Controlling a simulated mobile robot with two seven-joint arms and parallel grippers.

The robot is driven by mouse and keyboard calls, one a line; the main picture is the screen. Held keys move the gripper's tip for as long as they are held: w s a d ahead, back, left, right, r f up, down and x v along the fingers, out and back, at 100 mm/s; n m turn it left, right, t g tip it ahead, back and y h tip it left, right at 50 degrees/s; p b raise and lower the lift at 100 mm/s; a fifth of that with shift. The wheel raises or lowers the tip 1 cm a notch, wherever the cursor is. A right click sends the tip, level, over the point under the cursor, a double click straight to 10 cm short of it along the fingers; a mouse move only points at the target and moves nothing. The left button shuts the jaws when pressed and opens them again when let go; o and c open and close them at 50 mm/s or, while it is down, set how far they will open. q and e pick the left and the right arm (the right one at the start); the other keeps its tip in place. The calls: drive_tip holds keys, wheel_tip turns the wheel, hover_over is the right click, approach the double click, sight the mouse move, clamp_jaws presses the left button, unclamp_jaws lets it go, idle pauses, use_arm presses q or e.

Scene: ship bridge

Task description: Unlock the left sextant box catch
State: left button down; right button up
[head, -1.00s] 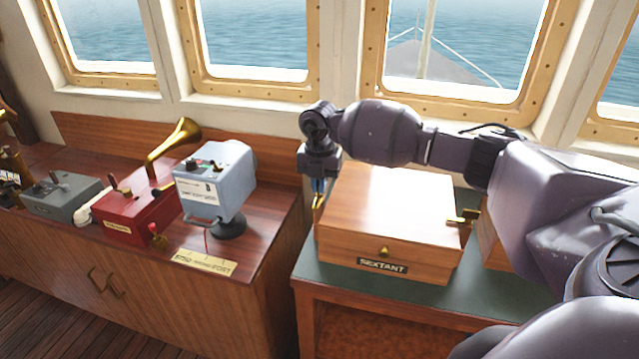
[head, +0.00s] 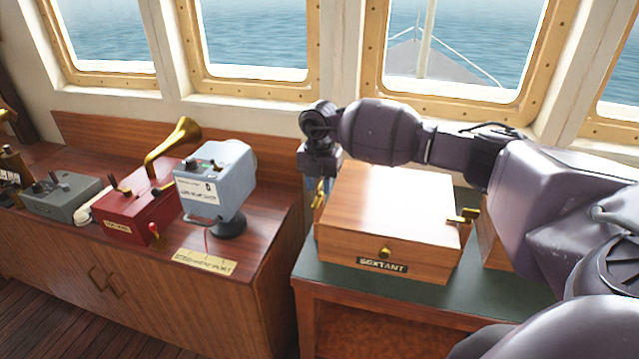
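The wooden sextant box (head: 385,215) sits closed on the green-topped table, with a small brass knob (head: 385,253) and a name plate on its front. The brass left catch (head: 319,198) is at the box's left side, its upper part close against my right gripper. The brass right catch (head: 463,216) sticks out at the right side. My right gripper (head: 321,184) points down at the box's left side, right by the left catch. Its fingertips are small and partly hidden, so I cannot tell their opening or whether they touch the catch. My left gripper is out of view.
My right arm reaches across behind and above the box from the right. Left of a gap stands a wooden console (head: 270,225) with a grey-blue instrument (head: 215,180), a red box (head: 140,213) with a brass horn (head: 178,140), and a grey control box (head: 62,197). Windows are behind.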

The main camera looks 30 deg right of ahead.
sight(320, 185)
drive_tip(key=shift+r, duration=0.1)
wheel_tip(320, 185, up, 11)
drive_tip(key=b, duration=0.1)
idle(0.5)
drive_tip(key=shift+f, duration=0.2)
